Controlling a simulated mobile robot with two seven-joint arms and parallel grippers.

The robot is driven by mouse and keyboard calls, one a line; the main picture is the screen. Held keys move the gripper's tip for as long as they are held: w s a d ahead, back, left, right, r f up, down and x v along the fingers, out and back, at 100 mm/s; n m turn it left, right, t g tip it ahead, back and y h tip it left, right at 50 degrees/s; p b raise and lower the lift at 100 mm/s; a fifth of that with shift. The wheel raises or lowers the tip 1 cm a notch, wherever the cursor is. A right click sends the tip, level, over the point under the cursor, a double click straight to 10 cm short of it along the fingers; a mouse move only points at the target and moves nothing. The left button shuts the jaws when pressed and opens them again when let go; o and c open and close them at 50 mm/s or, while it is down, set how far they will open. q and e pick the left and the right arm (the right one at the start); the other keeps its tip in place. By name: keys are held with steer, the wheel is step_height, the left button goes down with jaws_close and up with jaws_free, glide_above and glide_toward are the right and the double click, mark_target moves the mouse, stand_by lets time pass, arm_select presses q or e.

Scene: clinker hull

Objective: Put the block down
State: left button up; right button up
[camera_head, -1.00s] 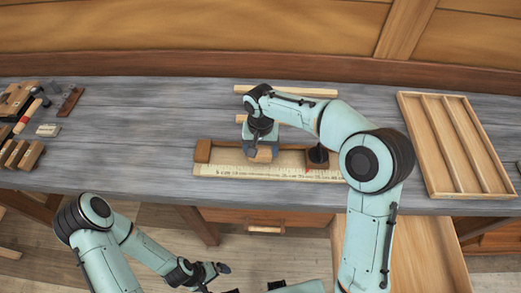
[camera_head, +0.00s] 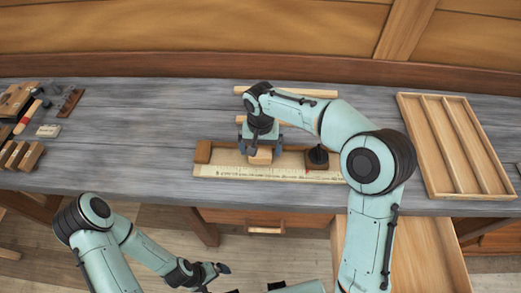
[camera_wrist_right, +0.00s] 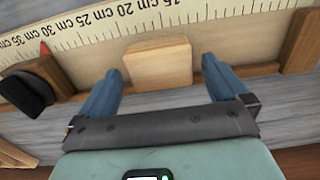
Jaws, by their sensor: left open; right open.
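The pale wooden block (camera_head: 260,158) rests on the light board of the measuring jig, beside the ruler (camera_head: 230,172). It also shows in the right wrist view (camera_wrist_right: 158,63). My right gripper (camera_head: 260,149) is open over the block. In the right wrist view, its two blue fingers (camera_wrist_right: 162,72) stand apart, one on each side of the block, with clear gaps between. My left gripper (camera_head: 215,271) is open and empty, low in front of the bench and away from the block.
A brown end block (camera_head: 203,151) stands at the jig's left, and a stop with a dark knob (camera_head: 318,157) at its right. A slotted wooden tray (camera_head: 409,128) lies at the bench's right. Several tools and wooden pieces lie at the left.

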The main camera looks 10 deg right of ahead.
mark_target(260, 151)
arm_select(q)
steer(key=shift+w+r+p, duration=0.65)
steer(key=shift+w+r, duration=0.2)
steer(key=shift+r, duration=0.05)
arm_select(e)
step_height(260, 151, up, 10)
steer(key=shift+r, duration=0.15)
steer(key=shift+s, duration=0.1)
